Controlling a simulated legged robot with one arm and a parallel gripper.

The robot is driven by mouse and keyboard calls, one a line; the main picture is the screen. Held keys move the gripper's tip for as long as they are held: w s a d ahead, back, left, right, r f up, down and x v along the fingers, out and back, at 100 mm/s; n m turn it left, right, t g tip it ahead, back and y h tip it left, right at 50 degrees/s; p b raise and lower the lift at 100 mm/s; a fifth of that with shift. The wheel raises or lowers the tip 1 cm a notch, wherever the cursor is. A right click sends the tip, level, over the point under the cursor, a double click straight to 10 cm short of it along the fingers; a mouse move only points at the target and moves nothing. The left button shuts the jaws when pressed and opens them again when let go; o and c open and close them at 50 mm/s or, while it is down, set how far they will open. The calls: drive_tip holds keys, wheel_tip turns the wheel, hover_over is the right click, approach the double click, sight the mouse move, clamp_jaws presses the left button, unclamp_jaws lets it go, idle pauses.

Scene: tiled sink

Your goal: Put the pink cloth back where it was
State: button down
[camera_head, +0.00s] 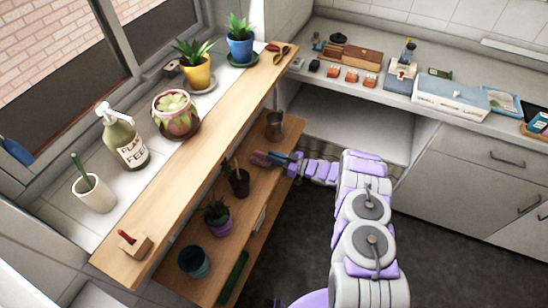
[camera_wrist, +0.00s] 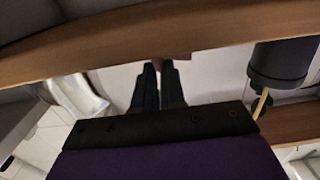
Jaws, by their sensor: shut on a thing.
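My gripper (camera_head: 268,158) reaches from the right to the lower wooden shelf, under the upper board's edge. In the wrist view its two dark fingers (camera_wrist: 160,80) are close together. A small dull-pink piece (camera_wrist: 180,58) shows at their tips, partly hidden by the wooden board. In the head view a small dark pinkish patch (camera_head: 257,157) also shows at the fingertips. It seems to be the pink cloth, shut between the fingers, though its shape is too small to make out. No other pink cloth shows.
The upper board (camera_head: 215,125) runs just over my gripper. A white thing (camera_wrist: 85,97) is at left in the wrist view. The floor (camera_head: 290,235) is clear.

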drive_tip(key=c, duration=1.4)
unclamp_jaws()
drive_tip(key=shift+o, duration=0.9)
drive_tip(key=shift+a, duration=0.3)
